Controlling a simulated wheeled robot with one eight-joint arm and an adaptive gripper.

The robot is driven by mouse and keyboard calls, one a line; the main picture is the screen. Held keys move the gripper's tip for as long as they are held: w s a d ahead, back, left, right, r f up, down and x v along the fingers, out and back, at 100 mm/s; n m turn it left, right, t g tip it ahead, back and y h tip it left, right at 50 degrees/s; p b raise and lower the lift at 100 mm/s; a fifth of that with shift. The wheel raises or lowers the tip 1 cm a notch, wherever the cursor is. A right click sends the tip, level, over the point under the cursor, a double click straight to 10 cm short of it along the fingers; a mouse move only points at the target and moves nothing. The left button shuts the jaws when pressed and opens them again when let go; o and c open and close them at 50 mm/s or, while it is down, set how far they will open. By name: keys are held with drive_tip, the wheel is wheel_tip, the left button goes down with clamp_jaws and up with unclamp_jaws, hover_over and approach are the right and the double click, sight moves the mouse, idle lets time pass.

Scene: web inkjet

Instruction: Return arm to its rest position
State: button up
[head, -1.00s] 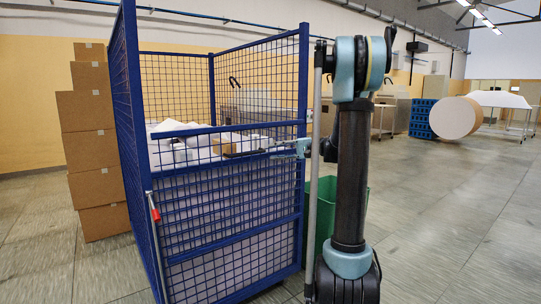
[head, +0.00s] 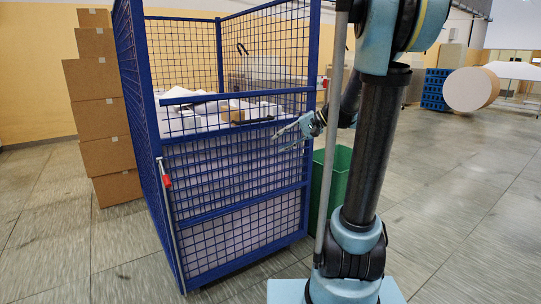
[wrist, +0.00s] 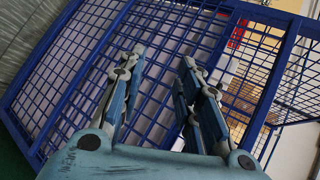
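My gripper (head: 285,133) is in front of the blue mesh cage (head: 236,215), near its right front corner in the head view. The wrist view shows my gripper (wrist: 162,56) open, with its fingers apart and nothing between them. The cage's blue mesh fills the background behind the fingers. My arm stands upright at the right of the head view and its upper part runs out of the picture. I cannot tell whether the fingertips touch the mesh.
Inside the cage lie white pieces and a small brown item (head: 232,112). A green bin (head: 335,178) stands between the cage and my arm. Stacked cardboard boxes (head: 104,110) stand left of the cage.

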drive_tip(key=s+d+f+n+h, duration=0.1)
drive_tip(key=s+d+f+h, duration=0.2)
drive_tip(key=s+f, duration=0.3)
drive_tip(key=s+d+f+n+h, duration=0.1)
drive_tip(key=s+d+f+h, duration=0.3)
drive_tip(key=s, duration=0.7)
drive_tip(key=s+d+f+n+h, duration=0.1)
drive_tip(key=s+d+f+h, duration=0.3)
drive_tip(key=s+d+f, duration=0.3)
drive_tip(key=shift+s+f, duration=0.7)
drive_tip(key=shift+s, duration=0.15)
drive_tip(key=shift+d, duration=0.1)
drive_tip(key=shift+w+f, duration=0.2)
drive_tip(key=shift+w, duration=0.25)
